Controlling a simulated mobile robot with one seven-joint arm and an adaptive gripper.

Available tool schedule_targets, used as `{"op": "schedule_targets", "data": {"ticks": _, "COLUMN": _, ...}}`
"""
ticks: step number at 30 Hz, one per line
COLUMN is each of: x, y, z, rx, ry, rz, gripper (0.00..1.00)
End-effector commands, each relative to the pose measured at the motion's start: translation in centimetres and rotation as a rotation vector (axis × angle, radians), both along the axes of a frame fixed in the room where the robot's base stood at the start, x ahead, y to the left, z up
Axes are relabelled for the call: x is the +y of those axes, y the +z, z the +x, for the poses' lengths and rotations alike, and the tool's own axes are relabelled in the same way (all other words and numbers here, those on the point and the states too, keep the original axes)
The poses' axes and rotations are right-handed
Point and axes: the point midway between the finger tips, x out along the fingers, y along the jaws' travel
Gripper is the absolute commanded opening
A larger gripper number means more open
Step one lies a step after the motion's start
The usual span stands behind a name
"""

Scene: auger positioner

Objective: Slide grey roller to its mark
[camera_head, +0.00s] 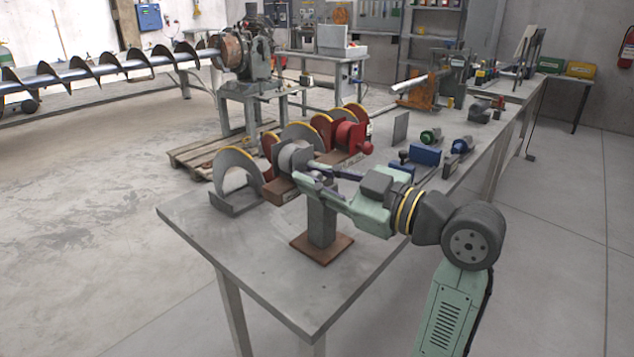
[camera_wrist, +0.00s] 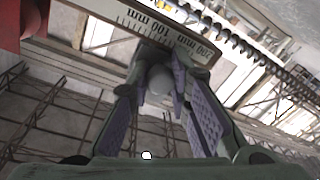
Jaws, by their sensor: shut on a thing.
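The grey roller (camera_head: 295,157) sits on the brown rail (camera_head: 283,187) of the positioner on the table, left of the red roller (camera_head: 352,138). My gripper (camera_head: 308,172) reaches in from the right, at the near side of the grey roller. In the wrist view, my gripper (camera_wrist: 158,75) is shut on a rounded grey part (camera_wrist: 160,82) of the roller, between its purple-padded fingers. A white millimetre scale (camera_wrist: 150,22) on the rail shows there, with 100 and 200 readable. I cannot make out the mark itself.
Curved auger flights with yellow edges (camera_head: 236,158) stand behind the rollers. A grey post on a brown base (camera_head: 325,247) stands under my gripper. Blue blocks (camera_head: 424,156) and a green-ended tool (camera_head: 430,136) lie to the right. The table's front left (camera_head: 225,225) is clear.

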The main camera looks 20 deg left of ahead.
Motion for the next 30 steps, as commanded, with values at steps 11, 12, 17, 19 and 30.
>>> {"op": "schedule_targets", "data": {"ticks": 11, "x": 0.0, "y": 0.0, "z": 0.0, "rx": 0.002, "ry": -0.001, "rz": 0.0, "gripper": 0.3}}
{"op": "schedule_targets", "data": {"ticks": 12, "x": 0.0, "y": 0.0, "z": 0.0, "rx": 0.002, "ry": -0.001, "rz": 0.0, "gripper": 0.33}}
{"op": "schedule_targets", "data": {"ticks": 17, "x": 0.0, "y": 0.0, "z": 0.0, "rx": 0.001, "ry": 0.0, "rz": -0.001, "gripper": 0.4}}
{"op": "schedule_targets", "data": {"ticks": 19, "x": 0.0, "y": 0.0, "z": 0.0, "rx": 0.001, "ry": 0.0, "rz": -0.001, "gripper": 0.4}}
{"op": "schedule_targets", "data": {"ticks": 30, "x": -2.4, "y": 0.0, "z": -0.5, "rx": 0.001, "ry": -0.006, "rz": 0.001, "gripper": 0.4}}
